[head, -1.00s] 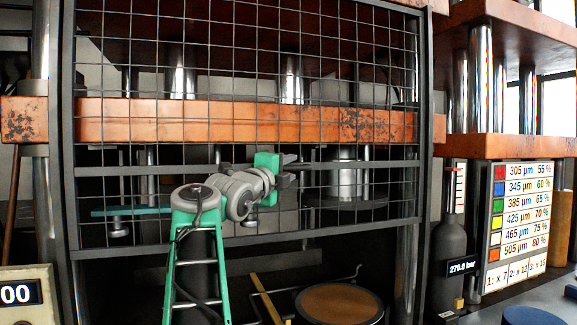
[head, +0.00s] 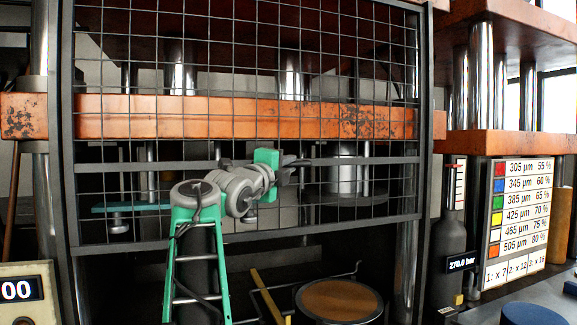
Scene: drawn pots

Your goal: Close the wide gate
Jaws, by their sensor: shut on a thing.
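The wide gate (head: 330,234) is a dark metal frame filled with wire mesh, upright in front of the press. Its lower bar slopes a little across the picture, and the space below that bar is open. My gripper (head: 288,170), at the end of my grey and green arm, is at the gate's middle crossbar, right of its centre. It is shut on the gate there. The fingertips are small and dark against the mesh, so the exact grip is hard to see.
An orange press beam (head: 240,119) runs behind the mesh. A round brown-topped plate (head: 340,300) and a yellow bar (head: 268,297) lie below the gate. A dark cylinder (head: 449,250) and a colour chart (head: 518,217) stand to the right. A display box (head: 28,292) is at lower left.

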